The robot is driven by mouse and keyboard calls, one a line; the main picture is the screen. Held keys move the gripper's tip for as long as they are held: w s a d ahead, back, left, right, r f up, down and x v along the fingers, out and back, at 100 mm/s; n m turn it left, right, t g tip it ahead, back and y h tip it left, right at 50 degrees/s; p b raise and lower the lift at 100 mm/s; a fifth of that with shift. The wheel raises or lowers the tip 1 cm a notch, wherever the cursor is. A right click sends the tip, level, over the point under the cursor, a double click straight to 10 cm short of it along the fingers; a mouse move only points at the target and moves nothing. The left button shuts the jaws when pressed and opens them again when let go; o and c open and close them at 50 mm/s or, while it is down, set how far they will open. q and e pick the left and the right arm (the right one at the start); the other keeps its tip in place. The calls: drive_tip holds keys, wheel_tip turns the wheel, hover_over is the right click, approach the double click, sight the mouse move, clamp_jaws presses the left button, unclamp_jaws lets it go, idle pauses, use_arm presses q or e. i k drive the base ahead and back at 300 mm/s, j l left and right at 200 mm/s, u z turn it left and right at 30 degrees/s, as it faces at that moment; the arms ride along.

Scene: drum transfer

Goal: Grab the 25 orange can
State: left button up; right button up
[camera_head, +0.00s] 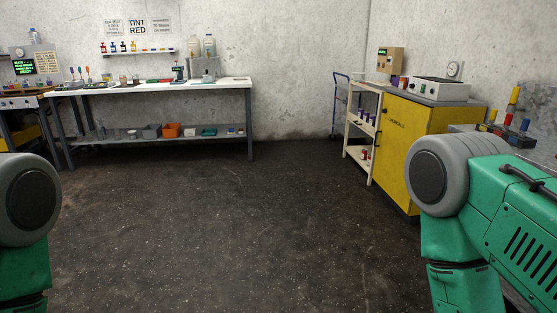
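I cannot pick out an orange can marked 25 in this view; any numbers on the small containers are too small to read. Small red and purple cans (365,155) stand on the shelves of a cream cart (347,152) at the right. An orange bin (172,130) sits on the lower shelf of the white-topped bench at the back left. Only green and grey parts of my two arms show at the left and right edges. Both of my grippers are out of view.
A white-topped bench (150,87) stands along the back wall with small bottles and tools. A yellow chemicals cabinet (403,140) with a grey-white device (440,89) stands at the right, beside the cart. A blue-framed trolley (341,80) is behind the cart. The dark floor (225,220) is clear.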

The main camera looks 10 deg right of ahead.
sight(403, 85)
drive_tip(key=i, duration=1)
drive_tip(key=i+z, duration=0.15)
drive_tip(key=i, duration=0.85)
drive_tip(key=i+z, duration=0.25)
drive_tip(key=i, duration=0.45)
drive_tip(key=i+z, duration=0.25)
drive_tip(key=i, duration=0.4)
drive_tip(key=i+j+z, duration=0.3)
drive_tip(key=i, duration=0.4)
drive_tip(key=i+j+z, duration=0.1)
drive_tip(key=i+z, duration=0.35)
drive_tip(key=i+j+z, duration=0.4)
drive_tip(key=i, duration=0.15)
drive_tip(key=i+j+z, duration=0.3)
drive_tip(key=i+z, duration=0.15)
drive_tip(key=i+j+z, duration=0.45)
drive_tip(key=j, duration=0.15)
drive_tip(key=k+l, duration=0.05)
